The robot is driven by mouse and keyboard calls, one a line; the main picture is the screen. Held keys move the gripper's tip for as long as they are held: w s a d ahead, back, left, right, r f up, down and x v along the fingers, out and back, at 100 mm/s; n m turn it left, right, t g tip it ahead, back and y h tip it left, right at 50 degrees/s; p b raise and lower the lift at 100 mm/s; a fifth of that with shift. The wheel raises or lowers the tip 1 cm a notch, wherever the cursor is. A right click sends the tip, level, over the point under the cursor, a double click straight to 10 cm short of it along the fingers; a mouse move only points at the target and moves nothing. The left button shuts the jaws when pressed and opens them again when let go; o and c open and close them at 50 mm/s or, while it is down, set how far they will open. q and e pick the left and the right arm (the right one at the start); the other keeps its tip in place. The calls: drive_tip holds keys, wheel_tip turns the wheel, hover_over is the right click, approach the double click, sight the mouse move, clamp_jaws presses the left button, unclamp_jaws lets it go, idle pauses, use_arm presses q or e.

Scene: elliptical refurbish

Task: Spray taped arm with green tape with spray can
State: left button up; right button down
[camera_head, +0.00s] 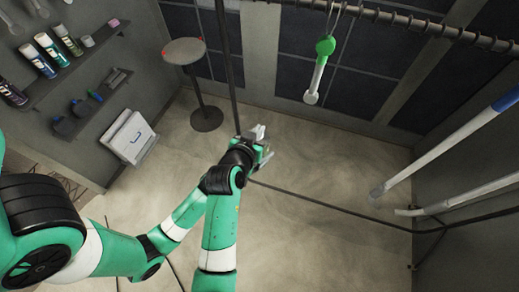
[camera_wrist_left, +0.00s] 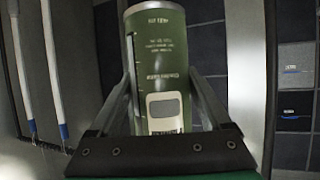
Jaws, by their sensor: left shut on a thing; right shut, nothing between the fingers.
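The white arm with green tape (camera_head: 318,68) hangs from a rail at the top of the head view, with a green upper part and a white lower part. The green spray can (camera_wrist_left: 160,45) fills the middle of the left wrist view. My left gripper (camera_wrist_left: 161,80) is shut on it, one finger on each side. In the head view I cannot make out the left gripper or the can. My right gripper (camera_head: 262,148) is shut and empty near the middle of the head view, below and left of the hanging arm and apart from it.
A shelf with several spray cans (camera_head: 50,47) is on the left wall. A round stand (camera_head: 184,52) and a white box (camera_head: 131,136) are on the left. White poles, one with a blue band (camera_head: 507,99), are at right.

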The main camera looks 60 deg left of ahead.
use_arm(q)
drive_tip(key=shift+r, duration=0.15)
use_arm(e)
drive_tip(key=shift+r, duration=2.35)
wheel_tip(320, 180, down, 5)
wheel_tip(320, 180, up, 6)
drive_tip(key=shift+f, duration=0.1)
drive_tip(key=w+d+r+m+t+h, duration=0.1)
drive_tip(key=w+d+m+t+h, duration=0.15)
drive_tip(key=w+d, duration=0.85)
drive_tip(key=w+d+r+m+t+h, duration=0.1)
drive_tip(key=w+d+r+m+t, duration=0.1)
drive_tip(key=w+d+r, duration=0.6)
drive_tip(key=shift+w+d+r+m+t, duration=0.35)
drive_tip(key=shift+w+d+m, duration=0.7)
drive_tip(key=shift+d, duration=1.3)
